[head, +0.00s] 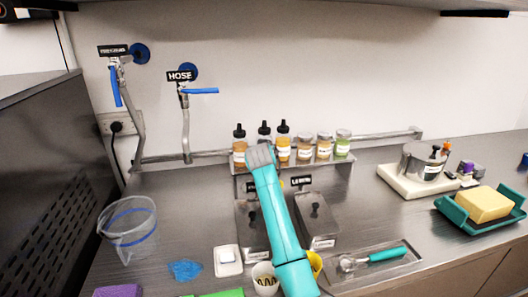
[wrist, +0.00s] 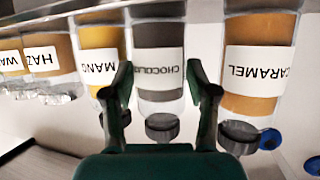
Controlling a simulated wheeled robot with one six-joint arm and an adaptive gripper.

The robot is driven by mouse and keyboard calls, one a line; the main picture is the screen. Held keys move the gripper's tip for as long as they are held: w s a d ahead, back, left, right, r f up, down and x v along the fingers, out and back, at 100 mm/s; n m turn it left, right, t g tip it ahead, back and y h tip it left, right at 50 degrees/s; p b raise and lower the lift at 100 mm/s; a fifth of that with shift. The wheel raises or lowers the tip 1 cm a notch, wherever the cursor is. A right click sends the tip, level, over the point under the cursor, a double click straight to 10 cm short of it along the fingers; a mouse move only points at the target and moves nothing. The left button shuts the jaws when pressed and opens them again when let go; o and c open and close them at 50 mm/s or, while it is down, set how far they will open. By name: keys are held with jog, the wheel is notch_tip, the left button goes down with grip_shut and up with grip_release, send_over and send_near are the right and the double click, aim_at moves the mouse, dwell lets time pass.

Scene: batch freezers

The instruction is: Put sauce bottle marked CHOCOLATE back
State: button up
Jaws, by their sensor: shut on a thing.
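The sauce bottle marked CHOCOLATE (wrist: 158,100) has dark contents, a white label and a dark cap, and looks upside down in the wrist view. My gripper (wrist: 160,75) has one finger on each side of it and is shut on it. In the head view the bottle's black cap (head: 264,128) shows above my gripper (head: 261,154), which hides its body. The bottle is in line between the CARAMEL bottle (wrist: 256,75) and the mango-labelled bottle (wrist: 101,45) at the rack (head: 347,168). I cannot tell whether its base touches the rack.
Several jars (head: 325,146) stand to the right on the rack. Two lidded metal tubs (head: 318,220) sit in front, partly behind my arm. A clear pitcher (head: 130,225) is at left; a metal pot (head: 420,160) and butter in a teal dish (head: 483,204) are at right.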

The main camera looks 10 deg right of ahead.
jog(key=o, duration=1.2)
jog(key=shift+s+a+r, duration=0.15)
jog(key=shift+s+r, duration=0.15)
jog(key=shift+s, duration=0.15)
jog(key=v, duration=1.1)
